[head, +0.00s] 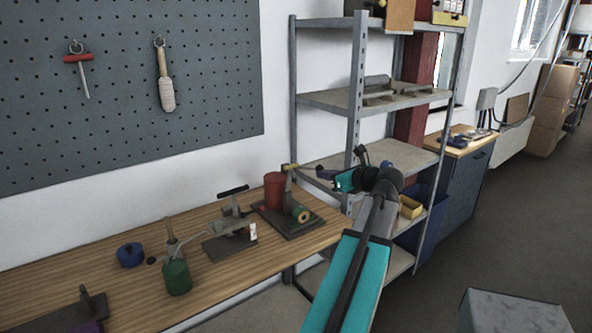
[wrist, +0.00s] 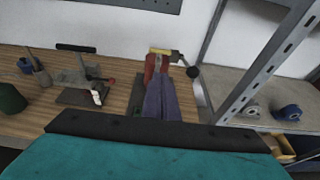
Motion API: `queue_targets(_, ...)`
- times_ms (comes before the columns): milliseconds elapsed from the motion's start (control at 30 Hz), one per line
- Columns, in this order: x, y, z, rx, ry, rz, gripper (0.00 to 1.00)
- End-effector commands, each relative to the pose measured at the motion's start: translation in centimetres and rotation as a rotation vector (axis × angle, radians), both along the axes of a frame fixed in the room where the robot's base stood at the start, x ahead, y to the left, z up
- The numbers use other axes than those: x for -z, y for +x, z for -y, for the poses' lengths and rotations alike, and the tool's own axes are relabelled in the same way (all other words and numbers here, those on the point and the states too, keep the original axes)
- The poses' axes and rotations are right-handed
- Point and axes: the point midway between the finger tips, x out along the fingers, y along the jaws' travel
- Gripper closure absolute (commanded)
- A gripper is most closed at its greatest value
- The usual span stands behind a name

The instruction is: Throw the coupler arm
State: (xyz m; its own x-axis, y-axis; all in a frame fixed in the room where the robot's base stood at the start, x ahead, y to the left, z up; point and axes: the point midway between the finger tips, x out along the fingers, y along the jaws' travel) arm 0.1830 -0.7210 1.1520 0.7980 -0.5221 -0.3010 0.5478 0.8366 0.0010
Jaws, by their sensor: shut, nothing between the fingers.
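The tips are left of and below the knob; contact with the fixture cannot be told.
A toggle clamp (head: 231,225) with a black bar handle stands left of the fixture, near a green cylinder (head: 177,277) and a blue ring (head: 130,255). A metal shelf rack (head: 355,90) rises close on the right. A pegboard (head: 120,100) hangs behind the bench (head: 120,300).

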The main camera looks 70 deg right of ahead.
Motion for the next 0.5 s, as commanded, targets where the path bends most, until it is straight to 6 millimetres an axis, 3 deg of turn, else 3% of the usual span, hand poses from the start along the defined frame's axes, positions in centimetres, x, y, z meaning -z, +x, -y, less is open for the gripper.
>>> queue_targets(267,0.2,0.9,0.3,-0.005,0.001,-0.001,1.0)
queue_targets(500,0.9,3.0,1.6,-0.007,0.002,0.0,1.0)
